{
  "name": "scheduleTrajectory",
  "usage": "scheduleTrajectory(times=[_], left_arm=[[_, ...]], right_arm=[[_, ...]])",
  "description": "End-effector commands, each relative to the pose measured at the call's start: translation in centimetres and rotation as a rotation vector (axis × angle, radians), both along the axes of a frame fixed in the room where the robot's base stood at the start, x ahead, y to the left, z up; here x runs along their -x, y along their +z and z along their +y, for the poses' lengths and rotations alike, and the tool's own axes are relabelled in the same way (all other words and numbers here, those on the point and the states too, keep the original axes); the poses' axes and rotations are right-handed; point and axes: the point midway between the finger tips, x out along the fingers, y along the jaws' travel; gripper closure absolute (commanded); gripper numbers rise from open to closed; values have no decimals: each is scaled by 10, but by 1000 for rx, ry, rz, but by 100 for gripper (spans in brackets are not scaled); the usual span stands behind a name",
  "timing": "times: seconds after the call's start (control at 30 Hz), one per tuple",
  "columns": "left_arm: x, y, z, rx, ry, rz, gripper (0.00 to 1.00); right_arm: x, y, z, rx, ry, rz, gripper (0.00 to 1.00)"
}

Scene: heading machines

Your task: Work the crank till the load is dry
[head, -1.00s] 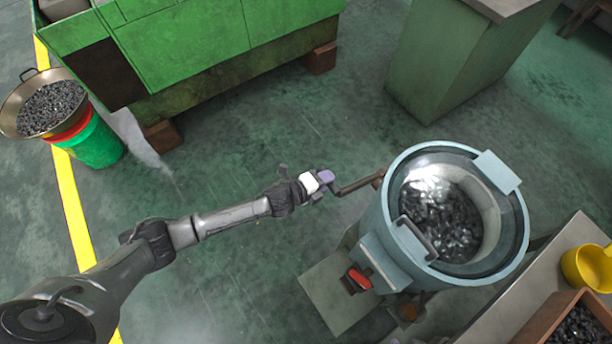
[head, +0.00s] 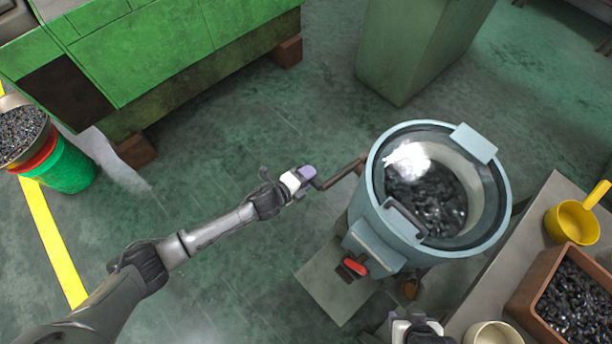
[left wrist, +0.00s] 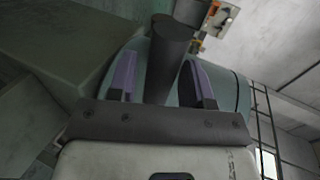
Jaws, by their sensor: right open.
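The crank (head: 341,174) sticks out from the left side of a pale blue drum (head: 377,205). Dark, shiny pieces, the load (head: 432,200), lie inside the drum under a clear, glinting top. My left gripper (head: 306,175) is at the crank's outer end.
A red switch or knob (head: 355,267) is on the drum's front. A bench (head: 545,205) at right bears a yellow scoop (head: 573,222), a brown bin (head: 522,296) of pieces and a pale cup (head: 493,334). Green machines stand behind. A pan (head: 20,135) sits on a green bucket at left.

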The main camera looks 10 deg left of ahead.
Motion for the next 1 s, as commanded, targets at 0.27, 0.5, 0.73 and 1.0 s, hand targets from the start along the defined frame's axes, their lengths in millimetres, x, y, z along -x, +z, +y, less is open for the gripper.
scheduleTrajectory(times=[0.27,0.5,0.73,1.0], left_arm=[[0,1,-1,2,-1,-2,43],[11,7,7,1,-2,0,43],[45,23,30,0,-2,0,43],[83,39,55,0,-1,0,43]], right_arm=[[0,0,2,-7,-4,0,50],[0,7,3,-11,-7,0,50],[-1,21,3,-11,-7,0,50],[-1,31,2,-7,-4,-1,50]])
